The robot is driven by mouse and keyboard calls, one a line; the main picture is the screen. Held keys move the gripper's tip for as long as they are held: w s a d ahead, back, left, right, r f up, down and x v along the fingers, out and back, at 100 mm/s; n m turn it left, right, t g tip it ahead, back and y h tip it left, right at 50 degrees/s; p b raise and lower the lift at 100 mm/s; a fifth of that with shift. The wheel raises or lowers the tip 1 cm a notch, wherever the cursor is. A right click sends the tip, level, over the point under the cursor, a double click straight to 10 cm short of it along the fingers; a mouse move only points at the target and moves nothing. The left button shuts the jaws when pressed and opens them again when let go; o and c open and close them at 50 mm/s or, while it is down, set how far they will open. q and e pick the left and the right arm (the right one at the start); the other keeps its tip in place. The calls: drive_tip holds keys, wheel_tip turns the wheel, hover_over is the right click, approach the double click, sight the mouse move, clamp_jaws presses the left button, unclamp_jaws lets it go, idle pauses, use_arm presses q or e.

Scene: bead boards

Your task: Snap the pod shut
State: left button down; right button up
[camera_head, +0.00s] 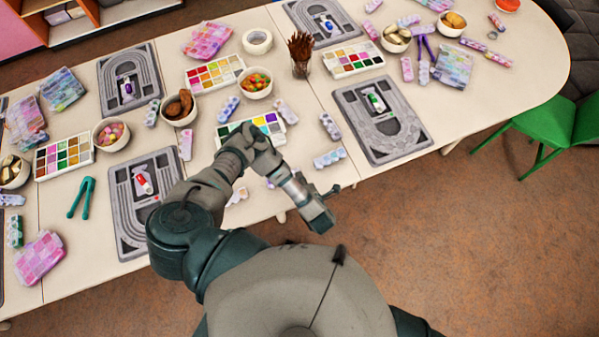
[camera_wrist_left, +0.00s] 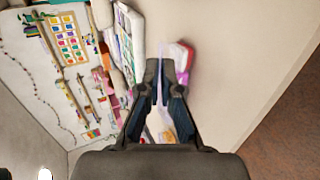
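Several small bead pods lie on the table, some lilac and some pale blue. One pale pod (camera_head: 330,158) is near the table's front edge, and a small white piece (camera_head: 237,196) lies near the edge left of my forearm. I cannot tell which pod the task means. My left gripper (camera_head: 331,191) is in front of the table edge, apart from the pods. In the left wrist view its fingers (camera_wrist_left: 162,82) are drawn together, with no object clearly held. A blurred red and white thing (camera_wrist_left: 184,60) shows just past the fingertips. My right gripper is out of view.
Grey bead boards (camera_head: 381,146) lie along the table. Paint-like bead palettes (camera_head: 268,133), bowls of beads (camera_head: 255,82) and a jar (camera_head: 301,72) stand among them. Green tongs (camera_head: 82,197) lie at the left. A green chair (camera_head: 545,130) stands at the right.

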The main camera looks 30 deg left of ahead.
use_arm(q)
drive_tip(key=p, duration=0.1)
drive_tip(key=t+y+p, duration=0.1)
drive_tip(key=p, duration=0.1)
drive_tip(key=shift+s+a+f+y, duration=0.2)
drive_tip(key=shift+a+f+y, duration=0.1)
drive_tip(key=shift+a+f, duration=0.1)
drive_tip(key=shift+a+f+t+p, duration=0.1)
drive_tip(key=shift+f+t+p, duration=0.2)
drive_tip(key=shift+t, duration=0.1)
drive_tip(key=shift+s+f+t+y, duration=0.1)
drive_tip(key=shift+f+t+y, duration=0.2)
drive_tip(key=shift+y, duration=0.2)
drive_tip(key=shift+d, duration=0.6)
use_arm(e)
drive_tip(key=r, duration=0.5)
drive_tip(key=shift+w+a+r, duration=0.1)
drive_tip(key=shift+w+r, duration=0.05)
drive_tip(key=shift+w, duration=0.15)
use_arm(q)
drive_tip(key=shift+a, duration=0.15)
drive_tip(key=shift+a+f, duration=0.1)
drive_tip(key=shift+a, duration=0.15)
drive_tip(key=c, duration=1.4)
unclamp_jaws()
drive_tip(key=shift+a, duration=0.1)
drive_tip(key=shift+o, duration=0.2)
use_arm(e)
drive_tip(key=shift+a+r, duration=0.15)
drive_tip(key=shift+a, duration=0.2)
